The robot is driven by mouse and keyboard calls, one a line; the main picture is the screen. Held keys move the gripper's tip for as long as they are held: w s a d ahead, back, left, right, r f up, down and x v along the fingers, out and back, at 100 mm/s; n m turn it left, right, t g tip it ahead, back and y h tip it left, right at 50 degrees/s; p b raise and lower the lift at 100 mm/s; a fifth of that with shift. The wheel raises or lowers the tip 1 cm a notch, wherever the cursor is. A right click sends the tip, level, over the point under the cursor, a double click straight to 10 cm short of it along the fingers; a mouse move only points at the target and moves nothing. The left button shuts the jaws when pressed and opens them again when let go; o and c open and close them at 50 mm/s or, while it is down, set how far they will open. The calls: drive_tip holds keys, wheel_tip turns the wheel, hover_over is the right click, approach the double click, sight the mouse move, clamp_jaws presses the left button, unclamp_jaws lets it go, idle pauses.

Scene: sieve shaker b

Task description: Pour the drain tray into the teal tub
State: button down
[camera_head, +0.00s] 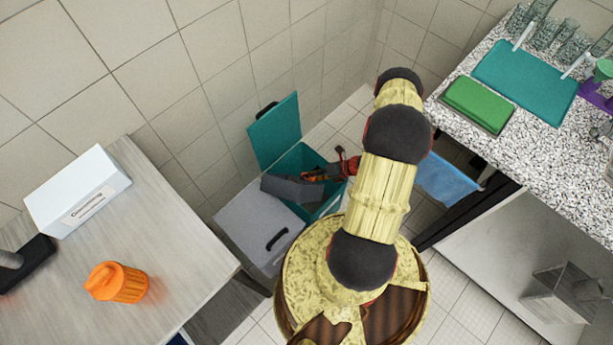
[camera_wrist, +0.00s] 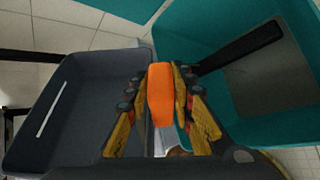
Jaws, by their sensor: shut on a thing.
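The drain tray is a dark grey shallow tray (camera_head: 290,189) with an orange grip (camera_wrist: 160,95). My gripper (camera_head: 318,175) is shut on that orange grip, which lies between its fingers in the wrist view. The tray (camera_wrist: 75,110) spreads to the left there, its inside facing the camera; a pale streak shows on it, and I see no clear contents. The teal tub (camera_head: 318,160) stands on the floor below and beside the gripper, partly hidden by tray and arm. Its teal wall fills the right of the wrist view (camera_wrist: 215,28). I cannot tell the tray's exact tilt.
A grey bin (camera_head: 255,222) with a dark handle stands left of the tub, and a teal panel (camera_head: 275,132) rises behind. A wooden table (camera_head: 175,225) at left bears a white box (camera_head: 78,190) and an orange jar (camera_head: 118,283). A speckled counter (camera_head: 478,148) stands at right.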

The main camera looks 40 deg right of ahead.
drive_tip(key=shift+w+d+r+m+y, duration=0.1)
drive_tip(key=shift+m+y, duration=0.2)
idle(0.7)
drive_tip(key=shift+d+f+m+g+y+b, duration=0.1)
drive_tip(key=shift+f+m+g+y+b, duration=0.4)
drive_tip(key=shift+b, duration=0.3)
idle(0.7)
